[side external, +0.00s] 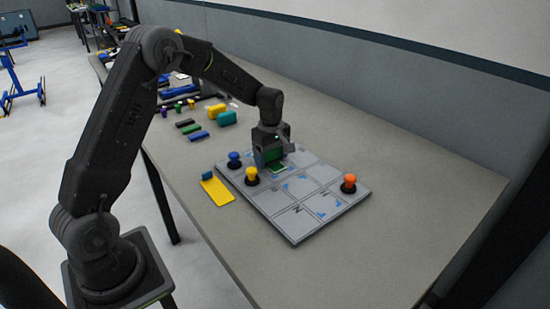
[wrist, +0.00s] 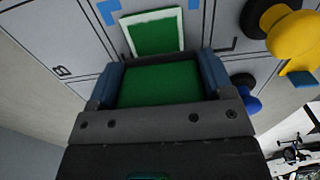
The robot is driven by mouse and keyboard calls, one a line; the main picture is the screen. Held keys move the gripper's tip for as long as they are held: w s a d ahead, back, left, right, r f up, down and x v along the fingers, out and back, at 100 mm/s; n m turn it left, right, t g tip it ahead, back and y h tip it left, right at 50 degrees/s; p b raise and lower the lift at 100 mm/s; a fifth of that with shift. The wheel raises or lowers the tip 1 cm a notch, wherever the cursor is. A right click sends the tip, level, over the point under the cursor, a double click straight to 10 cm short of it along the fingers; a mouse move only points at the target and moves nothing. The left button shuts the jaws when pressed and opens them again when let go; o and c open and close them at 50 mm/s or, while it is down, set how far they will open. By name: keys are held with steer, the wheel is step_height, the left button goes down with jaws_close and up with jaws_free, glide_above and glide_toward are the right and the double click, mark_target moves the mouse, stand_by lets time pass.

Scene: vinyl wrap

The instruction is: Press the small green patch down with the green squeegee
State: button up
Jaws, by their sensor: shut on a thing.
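My gripper (side external: 270,154) is low over the grey panel (side external: 294,228), at its back-left part. It is shut on the green squeegee, a green block (wrist: 158,87) that shows between the two blue-grey fingers in the wrist view. The small green patch (wrist: 155,33) has a white border and lies on the panel just beyond the squeegee. In the side view the patch (side external: 279,168) shows just in front of the gripper. The squeegee's lower edge is hidden, so I cannot tell whether it touches the patch.
A yellow knob (side external: 252,175), a blue knob (side external: 234,159) and an orange knob (side external: 349,182) stand on the panel. A yellow card (side external: 218,190) with a blue block lies left of it. Several coloured blocks lie farther back. The table's right side is clear.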

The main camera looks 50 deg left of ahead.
mark_target(279, 169)
steer(key=shift+a, duration=1.35)
steer(key=shift+s+d, duration=0.1)
steer(key=shift+d, duration=2.95)
steer(key=shift+a, duration=3.15)
steer(key=shift+d, duration=3.25)
step_height(279, 169, up, 8)
steer(key=shift+r, duration=0.15)
